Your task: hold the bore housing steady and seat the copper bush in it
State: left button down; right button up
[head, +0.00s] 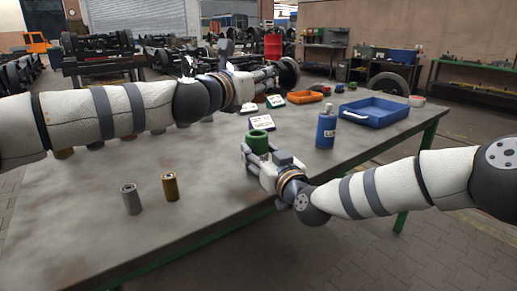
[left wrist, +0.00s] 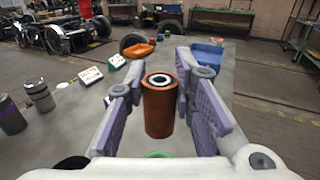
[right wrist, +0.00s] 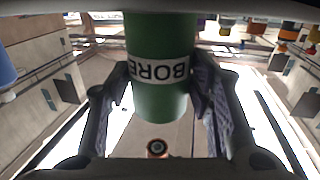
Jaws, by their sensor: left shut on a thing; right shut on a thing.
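The copper bush (left wrist: 158,108) is a hollow copper-brown cylinder with a pale-rimmed dark hole. It stands upright between the fingers of my left gripper (left wrist: 160,95), which is shut on it. In the head view my left gripper (head: 268,78) is raised above the table, and I cannot make out the bush there. The bore housing (right wrist: 160,65) is a green cylinder with a white BORE label. My right gripper (right wrist: 160,90) is shut on it. In the head view the housing (head: 258,141) is upright at the right gripper (head: 254,154). The bush appears apart from the housing.
On the table (head: 90,215) stand a grey cylinder (head: 131,199) and a brass-coloured one (head: 170,187) at the front left. A blue bottle (head: 325,128) stands right of the housing. A blue tray (head: 374,112) and orange tray (head: 306,97) lie farther back. The front middle is bare.

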pick_arm(q)
jog(key=shift+s+f+n+t+y, duration=0.1)
jog(key=shift+f+n+t+y, duration=0.25)
jog(key=shift+y, duration=0.25)
notch_tip(320, 180, down, 10)
jog(key=shift+a+r, duration=0.1)
jog(key=shift+a, duration=0.05)
jog(key=c, duration=1.3)
grip_release()
jog(key=shift+f, duration=0.2)
jog(key=shift+c, duration=0.2)
jog(key=shift+s+r, duration=0.1)
jog(key=shift+r, duration=0.1)
jog(key=v, duration=1.2)
